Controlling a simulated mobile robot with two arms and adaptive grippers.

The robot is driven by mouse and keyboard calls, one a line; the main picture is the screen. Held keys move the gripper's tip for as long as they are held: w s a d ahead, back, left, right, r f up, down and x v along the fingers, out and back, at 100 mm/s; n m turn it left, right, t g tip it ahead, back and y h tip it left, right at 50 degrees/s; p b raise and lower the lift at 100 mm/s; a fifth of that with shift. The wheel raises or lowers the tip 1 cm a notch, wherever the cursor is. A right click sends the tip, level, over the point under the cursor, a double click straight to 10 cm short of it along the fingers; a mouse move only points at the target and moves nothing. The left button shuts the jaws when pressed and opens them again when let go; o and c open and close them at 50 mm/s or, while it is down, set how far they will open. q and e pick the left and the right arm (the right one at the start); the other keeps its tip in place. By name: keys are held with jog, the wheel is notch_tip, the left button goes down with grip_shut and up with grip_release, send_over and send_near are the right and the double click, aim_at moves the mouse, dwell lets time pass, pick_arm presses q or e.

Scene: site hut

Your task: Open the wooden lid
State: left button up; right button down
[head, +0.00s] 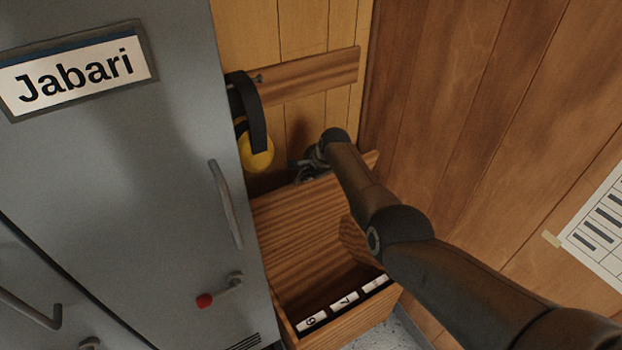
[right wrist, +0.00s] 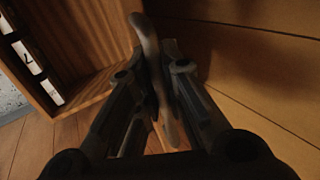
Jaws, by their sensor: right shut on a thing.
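The wooden lid (head: 300,240) stands raised and tilted back from the wooden box (head: 352,325), so part of the dark inside shows in the head view. My right gripper (head: 310,166) is at the lid's upper edge, partly hidden behind my own arm. In the right wrist view my right gripper (right wrist: 168,75) is shut on a curved handle (right wrist: 150,50), with a finger on each side of it. The box also shows at the upper left of that view (right wrist: 85,50). My left gripper is not in view.
Yellow ear defenders (head: 257,152) hang from a wall rail (head: 310,77). Number labels (head: 345,300) line the box front. A wood wall rises on the right.

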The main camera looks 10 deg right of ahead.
dwell(0.3)
jog(key=c, duration=1.5)
grip_release()
jog(key=shift+c, duration=0.2)
jog(key=shift+r, duration=0.15)
jog(key=v, duration=1.1)
jog(key=shift+s+r, duration=0.25)
jog(key=shift+r, duration=0.05)
jog(key=shift+d+f, duration=0.1)
